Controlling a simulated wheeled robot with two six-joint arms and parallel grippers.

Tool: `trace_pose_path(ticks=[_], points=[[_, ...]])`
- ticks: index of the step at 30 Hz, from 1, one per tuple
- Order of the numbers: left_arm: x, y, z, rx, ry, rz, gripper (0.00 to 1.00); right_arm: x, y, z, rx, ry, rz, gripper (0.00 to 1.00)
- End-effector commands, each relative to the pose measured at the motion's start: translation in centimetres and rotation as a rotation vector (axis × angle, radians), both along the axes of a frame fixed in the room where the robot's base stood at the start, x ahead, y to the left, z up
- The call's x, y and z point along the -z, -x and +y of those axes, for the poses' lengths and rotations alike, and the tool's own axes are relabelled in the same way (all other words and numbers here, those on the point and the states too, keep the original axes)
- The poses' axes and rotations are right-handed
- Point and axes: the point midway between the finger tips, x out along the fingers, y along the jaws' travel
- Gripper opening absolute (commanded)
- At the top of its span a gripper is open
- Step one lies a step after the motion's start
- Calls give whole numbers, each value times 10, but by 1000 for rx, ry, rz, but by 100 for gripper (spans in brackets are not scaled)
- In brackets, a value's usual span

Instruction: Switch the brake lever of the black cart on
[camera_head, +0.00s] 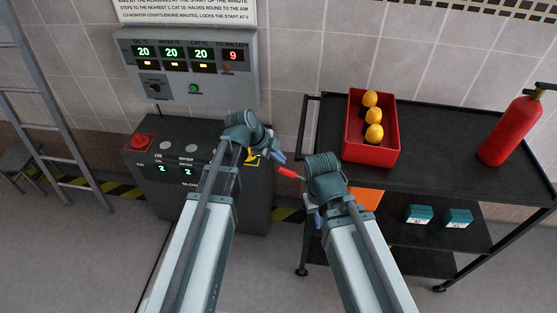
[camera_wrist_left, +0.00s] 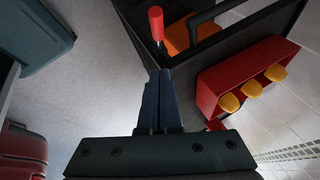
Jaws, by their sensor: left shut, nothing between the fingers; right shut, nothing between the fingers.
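The black cart (camera_head: 440,150) stands on the right in the head view; its frame also shows in the left wrist view (camera_wrist_left: 225,52). The brake lever (camera_head: 289,172) has a red grip and sticks out at the cart's left end. In the left wrist view the red grip (camera_wrist_left: 156,22) stands just beyond my left fingertips, on a thin stem. My left gripper (camera_head: 278,156) is shut and empty, close to the lever; its dark blue fingers (camera_wrist_left: 160,80) point toward it. Contact cannot be told. My right gripper (camera_head: 315,215) is shut and empty, low beside the cart's left end, partly hidden by its wrist.
A red bin (camera_head: 371,152) with yellow fruit and a red extinguisher (camera_head: 510,130) stand on the cart top. An orange item (camera_head: 366,199) and teal boxes (camera_head: 419,214) are on the shelf below. A dark cabinet (camera_head: 140,165) with a red button is left; a ladder (camera_head: 55,110) leans further left.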

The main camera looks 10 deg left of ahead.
Motion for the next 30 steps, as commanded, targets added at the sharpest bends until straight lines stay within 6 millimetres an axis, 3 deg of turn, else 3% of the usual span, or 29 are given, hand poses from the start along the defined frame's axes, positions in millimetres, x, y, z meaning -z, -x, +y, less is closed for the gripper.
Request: trace_pose_path(ticks=[1,14,18,30], points=[[13,-3,-3,2,-1,0,0,12,0,0,1,0,0,0],[74,-24,-33,0,0,0,0,74,0,0,-5,1,-1,0],[91,-34,-25,-2,0,1,0,91,0,0,-10,1,-1,0],[100,-40,-19,0,0,1,0,100,0,0,-13,2,0,0]])
